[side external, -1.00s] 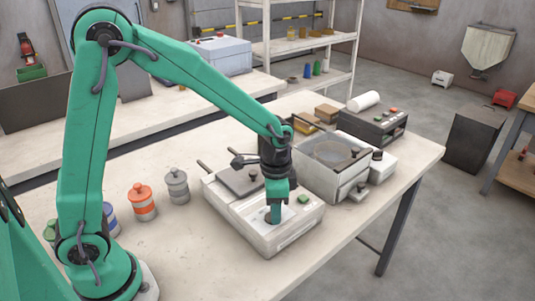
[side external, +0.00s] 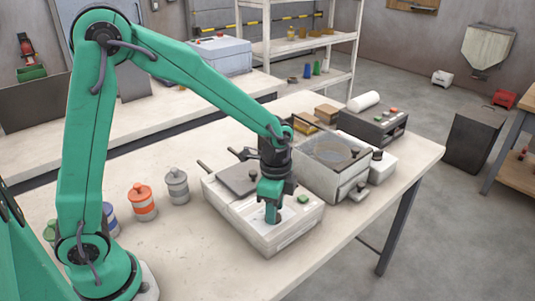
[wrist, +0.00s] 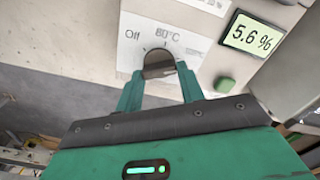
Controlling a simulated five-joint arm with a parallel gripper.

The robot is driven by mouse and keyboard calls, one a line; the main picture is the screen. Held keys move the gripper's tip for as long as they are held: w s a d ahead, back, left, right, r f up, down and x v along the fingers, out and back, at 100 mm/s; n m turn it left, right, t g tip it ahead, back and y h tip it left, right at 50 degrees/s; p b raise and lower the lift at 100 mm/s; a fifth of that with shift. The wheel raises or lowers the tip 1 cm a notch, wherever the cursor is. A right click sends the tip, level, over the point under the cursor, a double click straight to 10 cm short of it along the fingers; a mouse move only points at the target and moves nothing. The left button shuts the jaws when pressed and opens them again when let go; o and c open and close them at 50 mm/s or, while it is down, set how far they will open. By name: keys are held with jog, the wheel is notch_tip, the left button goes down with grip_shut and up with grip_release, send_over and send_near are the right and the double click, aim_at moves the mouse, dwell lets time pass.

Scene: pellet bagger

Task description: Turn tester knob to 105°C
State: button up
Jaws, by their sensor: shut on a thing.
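The tester (side external: 290,237) is a pale box on the bench in the side view, with a grey lid on its far left part. My gripper (side external: 272,214) points down onto its front panel and hides the knob there. In the wrist view the dark grey knob (wrist: 157,66) sits between the fingertips of my gripper (wrist: 160,71), which is shut on it. The dial (wrist: 130,45) around it shows "Off" at the left and "80°C" above the knob. No 105°C mark is readable. I cannot tell exactly where the knob points.
The tester's display (wrist: 253,38) reads 5.6 %. A green button (wrist: 225,85) lies right of the knob. A box with a round mesh top (side external: 330,180) stands close behind the tester. Orange (side external: 141,200) and grey (side external: 177,187) jars stand to the left, with clear bench in front.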

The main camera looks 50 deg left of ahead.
jog(key=shift+r, duration=0.1)
jog(key=o, duration=1)
jog(key=shift+r, duration=3.85)
jog(key=shift+r, duration=0.1)
jog(key=s+a+r+n+t, duration=0.2)
jog(key=s+a+r+n, duration=0.2)
jog(key=s+n, duration=0.2)
jog(key=s+a+r+n+t, duration=0.3)
jog(key=s+n, duration=0.3)
jog(key=s, duration=0.3)
jog(key=shift+s+a+r+t, duration=0.25)
jog(key=shift+a+r+t, duration=0.05)
jog(key=shift+a+r, duration=0.2)
